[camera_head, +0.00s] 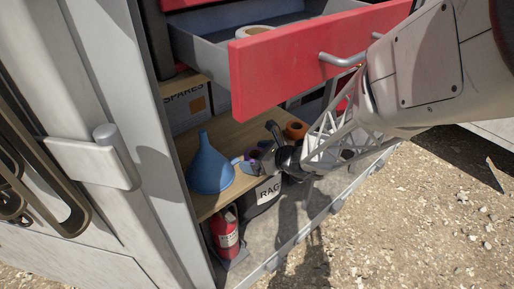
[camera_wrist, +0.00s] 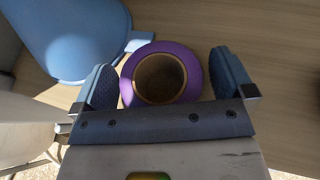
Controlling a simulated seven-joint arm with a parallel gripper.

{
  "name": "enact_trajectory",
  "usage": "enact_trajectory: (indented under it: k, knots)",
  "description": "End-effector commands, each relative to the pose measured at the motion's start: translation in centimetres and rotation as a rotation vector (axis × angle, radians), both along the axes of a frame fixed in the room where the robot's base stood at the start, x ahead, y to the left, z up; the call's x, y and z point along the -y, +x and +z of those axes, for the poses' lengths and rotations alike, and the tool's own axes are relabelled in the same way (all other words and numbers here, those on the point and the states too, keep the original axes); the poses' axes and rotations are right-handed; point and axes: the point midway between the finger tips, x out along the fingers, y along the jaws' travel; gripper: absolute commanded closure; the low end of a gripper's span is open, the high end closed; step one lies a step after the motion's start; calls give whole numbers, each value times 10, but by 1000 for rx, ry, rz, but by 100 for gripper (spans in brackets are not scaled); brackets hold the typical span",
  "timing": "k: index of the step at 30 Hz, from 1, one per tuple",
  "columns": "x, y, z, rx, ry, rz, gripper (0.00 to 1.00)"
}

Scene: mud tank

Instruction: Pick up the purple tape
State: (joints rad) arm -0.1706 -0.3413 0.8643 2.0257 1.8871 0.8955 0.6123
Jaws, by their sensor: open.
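The purple tape (camera_wrist: 194,67) is a roll with a tan core, standing between my open fingers in the wrist view, flat on the wooden shelf. My gripper (camera_wrist: 165,82) has one finger on each side of the roll. The left finger is very close to it, and a gap shows at the right finger. I cannot tell whether either touches. In the head view the purple tape (camera_head: 253,153) is mostly hidden near my gripper (camera_head: 262,150), beside the blue funnel.
A blue funnel (camera_head: 209,165) stands just left of the tape. An orange roll (camera_head: 296,130) is to the right. An open red drawer (camera_head: 300,58) hangs above the wooden shelf (camera_head: 229,138). Below are a fire extinguisher (camera_head: 225,234) and a rag container (camera_head: 262,196).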

Motion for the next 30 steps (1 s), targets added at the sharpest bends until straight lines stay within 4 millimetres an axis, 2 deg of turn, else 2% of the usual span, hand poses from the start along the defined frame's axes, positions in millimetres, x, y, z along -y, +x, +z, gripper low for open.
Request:
enact_trajectory:
  k: [13,23,30]
  knots:
    - [0,0,0,0,0,0,0]
    - [0,0,0,0,0,0,50]
    - [0,0,0,0,0,-1,51]
